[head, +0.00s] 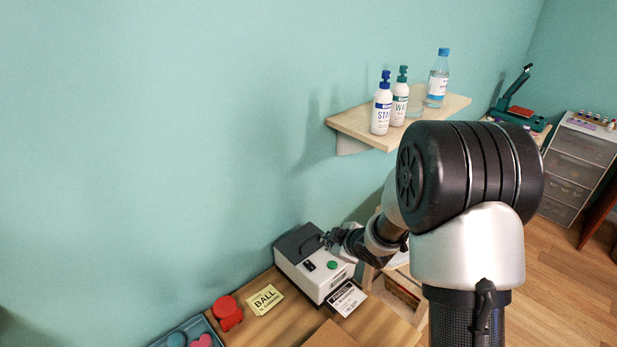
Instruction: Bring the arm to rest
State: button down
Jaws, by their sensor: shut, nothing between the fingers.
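My arm comes in from the lower right, with its large black and silver joint close to the camera. It reaches away to the left. My gripper (327,240) is small in the picture, shut and empty. It appears at the right side of a white machine (318,280) with a dark grey top and a green button. I cannot tell whether it touches the machine or is just in front of it.
The machine stands on a wooden table (376,325) with a label card (345,298), a yellow BALL card (265,300), a red object (227,312) and a blue tray (161,343). A wall shelf (352,125) holds bottles. A drawer unit (578,160) stands right. Floor is open there.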

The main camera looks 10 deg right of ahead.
jog(key=s+d+r+m+g+h, duration=0.1)
jog(key=s+d+r+m+h, duration=0.2)
jog(key=s+r, duration=0.4)
jog(key=s+d+r+m+h, duration=0.1)
jog(key=s+d+r+m, duration=0.25)
jog(key=s+r, duration=0.4)
jog(key=s+a+r+m+g, duration=0.1)
jog(key=s+a+r+m, duration=0.1)
jog(key=s, duration=0.8)
jog(key=s+a+r+m+g+y+b, duration=0.1)
jog(key=s+a+r+m+g, duration=0.1)
jog(key=s, duration=0.9)
jog(key=shift+s+a+r+m, duration=0.15)
jog(key=shift+s+a+m, duration=0.05)
jog(key=shift+a+m, duration=0.75)
